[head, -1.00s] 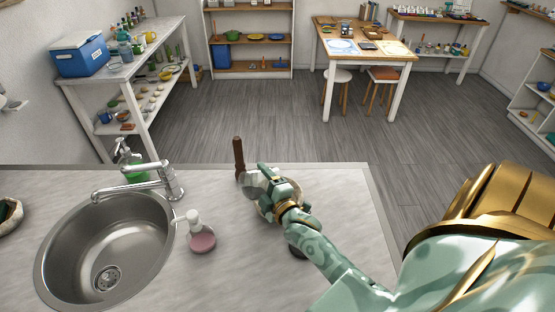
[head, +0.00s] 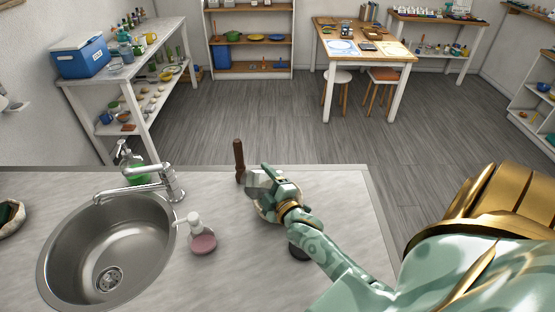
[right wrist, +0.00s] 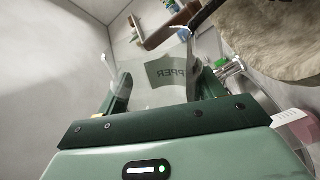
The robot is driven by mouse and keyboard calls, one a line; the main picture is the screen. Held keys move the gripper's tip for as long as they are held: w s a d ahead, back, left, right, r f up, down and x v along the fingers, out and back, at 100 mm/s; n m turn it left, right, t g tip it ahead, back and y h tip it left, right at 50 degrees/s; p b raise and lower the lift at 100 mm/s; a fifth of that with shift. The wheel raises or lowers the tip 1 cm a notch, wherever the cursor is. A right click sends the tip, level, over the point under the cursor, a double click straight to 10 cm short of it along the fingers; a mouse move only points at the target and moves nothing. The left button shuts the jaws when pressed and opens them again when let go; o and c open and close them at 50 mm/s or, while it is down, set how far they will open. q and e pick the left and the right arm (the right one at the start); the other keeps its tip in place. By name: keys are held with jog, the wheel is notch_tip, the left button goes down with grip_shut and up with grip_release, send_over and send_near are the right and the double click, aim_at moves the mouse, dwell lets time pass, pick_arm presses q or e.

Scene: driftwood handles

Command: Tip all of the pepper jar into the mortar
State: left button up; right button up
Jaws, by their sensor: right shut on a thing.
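My right gripper (head: 268,181) is shut on the pepper jar (head: 257,184), above the counter and close over the mortar. In the right wrist view the clear jar (right wrist: 163,70) sits between the two fingers, its "PEPPER" label partly showing in reverse. The jar looks tipped; I make out no pepper inside. The pale, rough mortar (right wrist: 282,38) fills the upper right there. A dark brown pestle (head: 239,158) stands up beside the jar. My left gripper is out of view.
A steel sink (head: 75,262) with a tap (head: 172,180) lies left on the counter. A pink soap bottle (head: 202,241) stands between sink and mortar, and a green one (head: 134,170) behind. A dark round thing (head: 298,252) is partly under my right forearm.

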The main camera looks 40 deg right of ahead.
jog(key=shift+d+r+m+p, duration=0.3)
jog(key=shift+d+m+p, duration=0.4)
jog(key=shift+m, duration=0.4)
dwell(1.3)
